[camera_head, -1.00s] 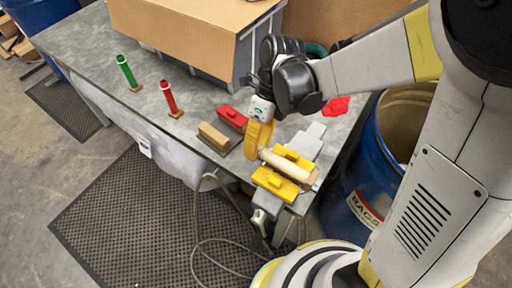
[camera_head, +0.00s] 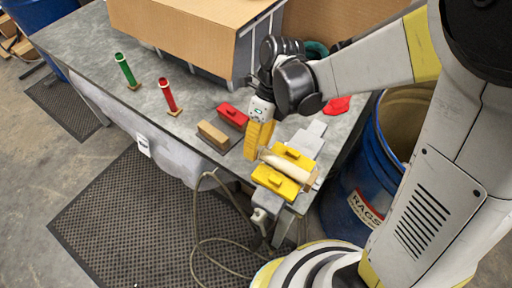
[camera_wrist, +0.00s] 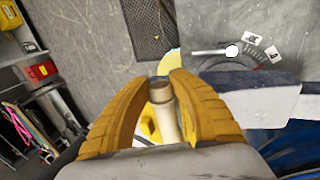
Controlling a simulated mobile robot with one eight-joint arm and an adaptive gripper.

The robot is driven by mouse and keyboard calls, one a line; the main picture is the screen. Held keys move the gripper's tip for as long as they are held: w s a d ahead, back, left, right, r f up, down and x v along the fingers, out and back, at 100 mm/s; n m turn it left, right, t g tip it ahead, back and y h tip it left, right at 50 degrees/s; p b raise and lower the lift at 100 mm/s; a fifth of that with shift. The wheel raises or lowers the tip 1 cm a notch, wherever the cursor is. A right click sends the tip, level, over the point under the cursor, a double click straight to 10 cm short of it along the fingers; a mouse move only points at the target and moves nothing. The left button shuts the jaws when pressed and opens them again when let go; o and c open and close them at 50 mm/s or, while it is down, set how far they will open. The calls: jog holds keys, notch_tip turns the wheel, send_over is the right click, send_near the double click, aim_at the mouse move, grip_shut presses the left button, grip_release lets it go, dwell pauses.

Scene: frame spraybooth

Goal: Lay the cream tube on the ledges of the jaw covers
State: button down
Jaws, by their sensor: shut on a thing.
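The cream tube (camera_head: 289,168) lies roughly level between the two yellow jaw covers, the near one (camera_head: 275,181) and the far one (camera_head: 293,156), at the table corner. Whether it rests on their ledges or hovers just over them I cannot tell. My gripper (camera_head: 258,141), with yellow ribbed fingers, is shut on the tube near its left end.
A red block (camera_head: 232,115) and a tan block (camera_head: 213,135) lie left of my gripper. A red tube (camera_head: 167,94) and a green tube (camera_head: 126,69) stand farther left. A cardboard box (camera_head: 190,30) is behind, and a blue rags drum (camera_head: 350,190) is at right.

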jog(key=shift+f+b, duration=0.9)
jog(key=shift+f, duration=0.1)
jog(key=c, duration=1.1)
grip_release()
jog(key=v, duration=1.2)
